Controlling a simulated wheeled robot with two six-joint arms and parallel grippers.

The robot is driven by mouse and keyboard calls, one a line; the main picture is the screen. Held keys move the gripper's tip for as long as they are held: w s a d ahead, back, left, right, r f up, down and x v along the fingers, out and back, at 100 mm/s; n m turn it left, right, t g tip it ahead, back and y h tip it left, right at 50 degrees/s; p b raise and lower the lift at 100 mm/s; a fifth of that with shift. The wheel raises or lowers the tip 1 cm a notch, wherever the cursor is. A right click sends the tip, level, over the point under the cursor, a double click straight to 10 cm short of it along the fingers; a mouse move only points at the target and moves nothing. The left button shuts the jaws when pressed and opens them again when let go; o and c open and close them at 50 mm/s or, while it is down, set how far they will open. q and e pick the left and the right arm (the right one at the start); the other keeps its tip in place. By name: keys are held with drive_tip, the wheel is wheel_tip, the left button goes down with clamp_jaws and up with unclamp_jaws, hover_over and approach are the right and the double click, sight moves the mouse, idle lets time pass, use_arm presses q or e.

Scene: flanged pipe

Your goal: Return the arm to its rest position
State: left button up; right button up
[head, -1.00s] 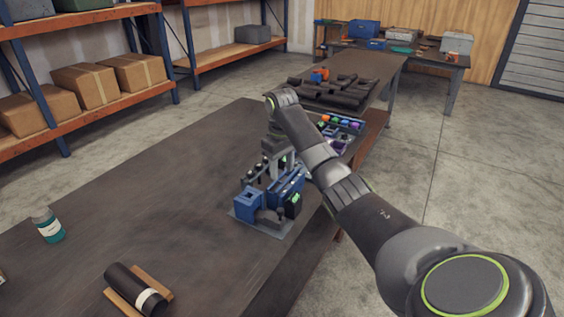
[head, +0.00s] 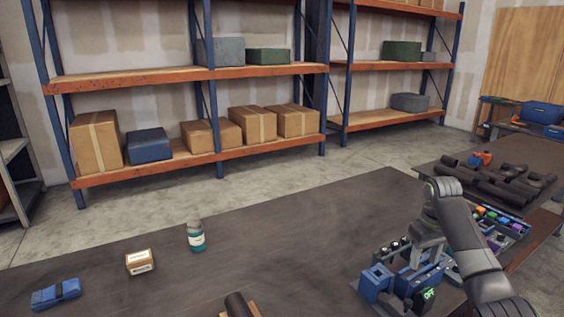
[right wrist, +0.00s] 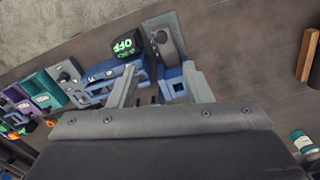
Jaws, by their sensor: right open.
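My right arm comes in from the lower right in the head view. Its gripper (head: 426,258) points down over a blue and grey fixture (head: 376,283) on the dark workbench. In the right wrist view the two fingers (right wrist: 160,88) are apart, with nothing held between them. The fixture's blue blocks and a grey round-ended part (right wrist: 166,45) show beyond and between the fingers. A black box with a green "OFF" display (right wrist: 122,44) is beside them. Whether the fingers touch the fixture is unclear. My left gripper is not in view.
A tray of coloured parts (head: 500,222) lies right of the fixture. A dark cylinder on a wooden cradle (head: 240,305), a teal-labelled bottle (head: 196,238), a small box (head: 139,261) and a blue item (head: 56,293) are on the bench. The bench middle is clear. Shelves (head: 270,73) stand behind.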

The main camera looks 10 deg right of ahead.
drive_tip(key=s+a+f+t+h, duration=0.1)
drive_tip(key=s+a+f, duration=0.3)
drive_tip(key=s+f, duration=0.45)
drive_tip(key=s+a+f, duration=0.3)
drive_tip(key=s+f, duration=0.5)
drive_tip(key=f, duration=0.2)
drive_tip(key=s+a+r+m+t, duration=0.1)
drive_tip(key=s+a, duration=0.2)
drive_tip(key=s, duration=0.8)
drive_tip(key=s+a+r+m+t, duration=0.1)
drive_tip(key=s+a+t, duration=0.15)
drive_tip(key=s, duration=0.85)
wheel_tip(320, 180, down, 27)
drive_tip(key=d+g+b, duration=0.2)
drive_tip(key=b, duration=0.2)
drive_tip(key=s+a+f+b, duration=0.1)
drive_tip(key=s+f, duration=0.6)
drive_tip(key=f, duration=0.3)
drive_tip(key=s+a+f+g+b, duration=0.1)
drive_tip(key=s+f, duration=0.7)
drive_tip(key=f, duration=0.1)
drive_tip(key=shift+s+f+b, duration=0.3)
drive_tip(key=shift+f, duration=0.1)
